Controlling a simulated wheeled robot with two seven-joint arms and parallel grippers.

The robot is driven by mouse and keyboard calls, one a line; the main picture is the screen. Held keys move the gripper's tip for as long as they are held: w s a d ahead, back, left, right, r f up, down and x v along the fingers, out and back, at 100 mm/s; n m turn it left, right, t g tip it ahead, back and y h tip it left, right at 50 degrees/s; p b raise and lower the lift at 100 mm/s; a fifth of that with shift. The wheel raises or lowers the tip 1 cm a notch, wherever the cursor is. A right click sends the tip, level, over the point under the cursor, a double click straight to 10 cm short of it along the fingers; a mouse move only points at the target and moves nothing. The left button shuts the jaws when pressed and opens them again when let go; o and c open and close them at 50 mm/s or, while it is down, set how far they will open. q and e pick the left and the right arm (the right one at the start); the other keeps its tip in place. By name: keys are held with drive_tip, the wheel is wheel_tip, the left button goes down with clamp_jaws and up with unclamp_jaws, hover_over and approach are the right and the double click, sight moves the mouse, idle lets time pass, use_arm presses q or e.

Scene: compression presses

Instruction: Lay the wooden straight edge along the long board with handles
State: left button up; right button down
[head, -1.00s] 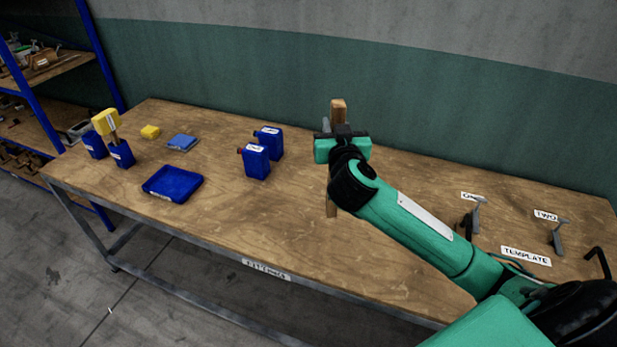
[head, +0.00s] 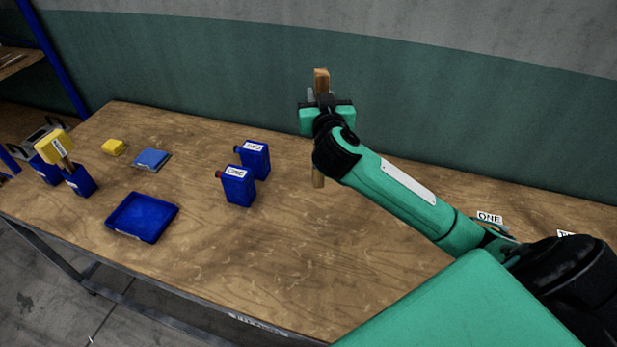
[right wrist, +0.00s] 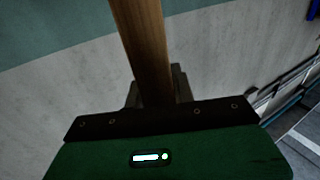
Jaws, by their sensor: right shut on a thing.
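The wooden straight edge (head: 321,80) is a narrow brown strip. My right gripper (head: 325,101) is shut on it and holds it upright over the worktable; its lower end (head: 318,180) shows below my wrist. In the right wrist view the straight edge (right wrist: 140,40) runs up from between the fingers (right wrist: 157,88). I cannot make out the long board with handles in these views; my right arm covers much of the table's right side. My left gripper is not in view.
On the wooden table (head: 270,270) stand two blue canisters (head: 238,186), a blue tray (head: 142,217), a blue pad (head: 151,159), a yellow block (head: 113,147) and a yellow-headed tool (head: 56,145) in blue holders. A label reading ONE (head: 489,217) is at right. The front middle is clear.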

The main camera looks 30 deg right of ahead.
wheel_tip(320, 180, down, 18)
drive_tip(key=shift+f, duration=0.1)
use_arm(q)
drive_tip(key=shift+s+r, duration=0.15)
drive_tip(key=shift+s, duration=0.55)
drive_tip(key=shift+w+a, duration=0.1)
use_arm(e)
drive_tip(key=c, duration=1.2)
unclamp_jaws()
drive_tip(key=shift+f, duration=0.15)
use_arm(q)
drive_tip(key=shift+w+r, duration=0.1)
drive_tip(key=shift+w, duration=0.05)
use_arm(e)
drive_tip(key=shift+o, duration=0.2)
